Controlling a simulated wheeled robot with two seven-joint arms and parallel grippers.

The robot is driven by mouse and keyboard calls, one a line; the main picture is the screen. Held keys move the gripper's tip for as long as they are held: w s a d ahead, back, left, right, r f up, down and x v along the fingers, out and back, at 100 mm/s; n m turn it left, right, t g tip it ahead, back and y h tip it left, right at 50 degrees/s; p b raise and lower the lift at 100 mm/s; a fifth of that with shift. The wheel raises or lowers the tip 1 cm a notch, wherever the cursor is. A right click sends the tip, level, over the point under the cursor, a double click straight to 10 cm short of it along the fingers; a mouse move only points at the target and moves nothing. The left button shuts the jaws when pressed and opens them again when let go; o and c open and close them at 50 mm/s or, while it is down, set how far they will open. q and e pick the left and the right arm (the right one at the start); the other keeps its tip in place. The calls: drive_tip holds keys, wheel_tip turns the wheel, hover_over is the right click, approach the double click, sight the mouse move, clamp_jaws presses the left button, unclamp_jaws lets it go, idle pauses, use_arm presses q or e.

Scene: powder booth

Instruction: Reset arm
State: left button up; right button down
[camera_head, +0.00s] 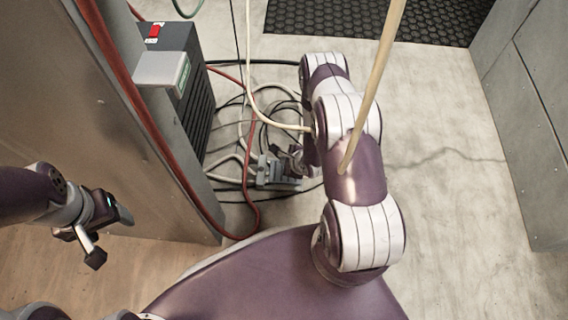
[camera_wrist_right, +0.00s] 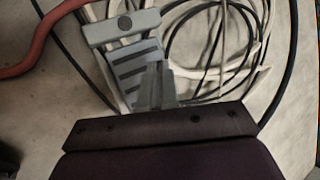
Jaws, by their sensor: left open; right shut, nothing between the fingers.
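My left gripper (camera_head: 88,248) is at the left of the head view, open and empty beside the metal panel. My right arm reaches forward past the middle of the head view. My right gripper (camera_head: 291,158) is small and partly hidden beside my arm, low among the cables on the floor. In the right wrist view its fingers (camera_wrist_right: 156,82) are closed together with nothing between them. They overlap the view of a grey slotted block (camera_wrist_right: 127,66), which also shows in the head view (camera_head: 270,178). I cannot tell whether they touch it.
A black and grey unit with a red switch (camera_head: 153,32) stands by a metal panel (camera_head: 160,195). A red hose (camera_head: 148,118) runs down the panel. A pale cable (camera_head: 378,75) hangs in front of my right arm. Concrete floor (camera_head: 455,200) is open at right.

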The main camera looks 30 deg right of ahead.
drive_tip(key=shift+n, duration=0.3)
drive_tip(key=s+r+n+g+p, duration=0.1)
drive_tip(key=s+n+g, duration=0.5)
drive_tip(key=s+n, duration=0.3)
drive_tip(key=s+a+r+n+g+p, duration=0.1)
drive_tip(key=s+r+n+p, duration=0.2)
drive_tip(key=r, duration=0.7)
drive_tip(key=a+r+n+g+h+p, duration=0.1)
drive_tip(key=r+n+p, duration=0.1)
drive_tip(key=r+n, duration=0.6)
drive_tip(key=s+a+r+n+g+p, duration=0.1)
drive_tip(key=s+a+r+n+p, duration=0.15)
drive_tip(key=r, duration=0.95)
drive_tip(key=a+r+n+t+p, duration=0.1)
drive_tip(key=r+p, duration=2.1)
drive_tip(key=r, duration=0.5)
drive_tip(key=w+a+r+n+t+p, duration=0.1)
drive_tip(key=a+r+t+p, duration=0.1)
drive_tip(key=r+p, duration=2)
wheel_tip(320, 180, up, 6)
drive_tip(key=shift+w+a+r, duration=0.2)
drive_tip(key=shift+a+r, duration=0.05)
drive_tip(key=shift+a, duration=0.05)
